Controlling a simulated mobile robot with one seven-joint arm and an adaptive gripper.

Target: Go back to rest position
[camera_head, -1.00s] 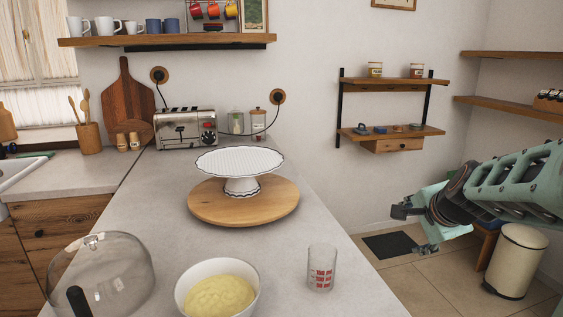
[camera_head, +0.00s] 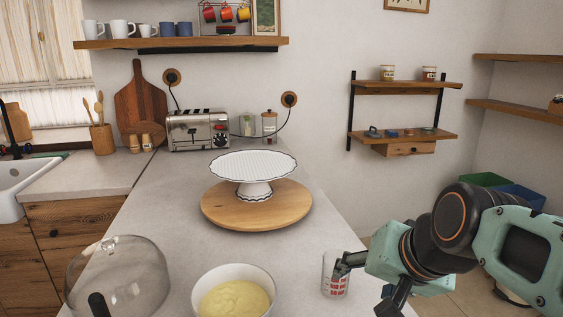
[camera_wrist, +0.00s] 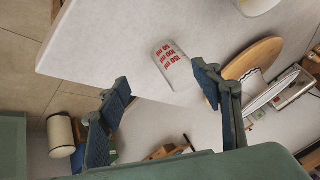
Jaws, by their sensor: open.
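My gripper (camera_head: 366,284) is at the counter's right edge in the head view, its fingers spread. In the wrist view the open fingers (camera_wrist: 164,80) have nothing gripped between them. A clear measuring cup with red markings (camera_head: 335,277) stands upright on the counter. One finger overlaps the cup's right side in the head view; whether it touches cannot be told. In the wrist view the cup (camera_wrist: 171,62) appears beyond the gap between the fingers.
The grey counter (camera_head: 160,215) holds a glass dome (camera_head: 125,270), a bowl of yellow mixture (camera_head: 235,300), and a white cake stand (camera_head: 253,168) on a round wooden board (camera_head: 290,205). A toaster (camera_head: 198,130) stands farther back. A wall shelf (camera_head: 405,136) hangs behind.

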